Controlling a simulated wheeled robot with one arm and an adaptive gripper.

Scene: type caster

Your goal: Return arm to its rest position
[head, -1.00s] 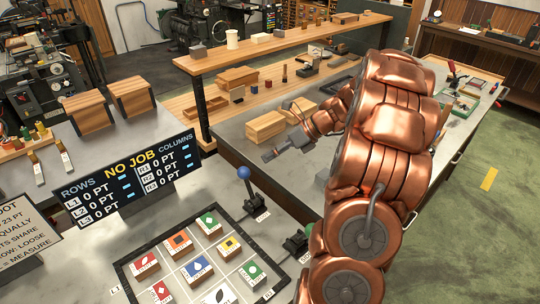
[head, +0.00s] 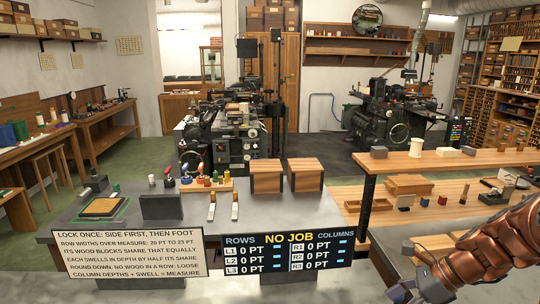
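My copper-coloured arm (head: 500,240) reaches in from the right edge at the lower right of the head view. Its end slopes down and left over the grey bench. My gripper (head: 398,292) is a small grey shape at the bottom edge, partly cut off by the frame. Its fingers are too small and too cropped to tell open from shut. I see nothing held in it.
A wooden shelf (head: 450,160) with blocks is behind my arm. Two wooden boxes (head: 305,174) and printing presses (head: 225,135) stand farther back.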

